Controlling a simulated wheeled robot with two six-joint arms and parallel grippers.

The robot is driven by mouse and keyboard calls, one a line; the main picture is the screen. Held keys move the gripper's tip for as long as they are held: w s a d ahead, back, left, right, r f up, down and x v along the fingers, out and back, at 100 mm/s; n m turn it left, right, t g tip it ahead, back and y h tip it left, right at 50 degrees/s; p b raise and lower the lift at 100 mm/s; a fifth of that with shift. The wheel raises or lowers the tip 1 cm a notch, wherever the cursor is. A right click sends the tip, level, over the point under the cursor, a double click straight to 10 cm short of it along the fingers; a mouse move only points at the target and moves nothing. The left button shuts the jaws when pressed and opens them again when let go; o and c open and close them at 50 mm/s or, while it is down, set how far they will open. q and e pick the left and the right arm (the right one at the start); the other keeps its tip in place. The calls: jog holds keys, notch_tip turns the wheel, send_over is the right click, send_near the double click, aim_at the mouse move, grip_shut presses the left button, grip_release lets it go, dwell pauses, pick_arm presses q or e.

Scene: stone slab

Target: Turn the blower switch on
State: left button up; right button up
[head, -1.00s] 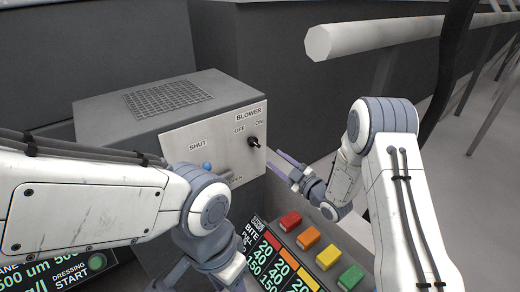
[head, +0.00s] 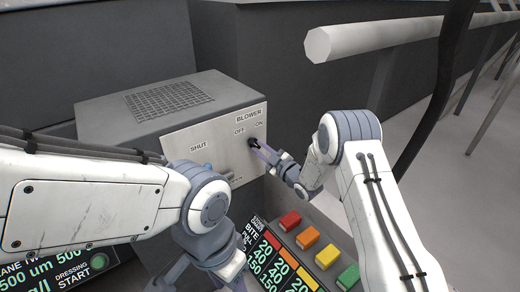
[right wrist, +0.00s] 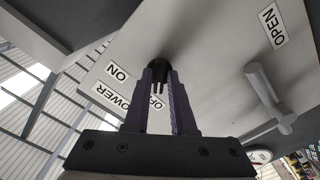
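The blower switch (head: 253,142) is a small black knob on the light front panel (head: 188,140) of a grey box, under the labels BLOWER, OFF and ON. My right gripper (head: 262,152) is at the switch, coming from the lower right. In the right wrist view, the black switch (right wrist: 158,72) lies at and between the two purple fingertips of my right gripper (right wrist: 160,85). The fingers stand apart with a gap showing between them. I cannot tell whether they touch the switch, or which way it is set. My left gripper is mostly hidden below the left arm's wrist.
A grey lever (right wrist: 268,95) sticks out of the panel near the OPEN label. A white rail (head: 370,36) runs across the upper right.

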grip_shut()
jog(key=shift+f+m, duration=0.1)
jog(key=shift+m, duration=0.2)
jog(key=m+b, duration=0.1)
jog(key=m, duration=0.6)
jog(key=m+b, duration=0.1)
jog(key=m, duration=0.7)
jog(key=shift+s+a+b, duration=0.2)
jog(key=shift+b, duration=0.1)
jog(key=shift+m, duration=0.3)
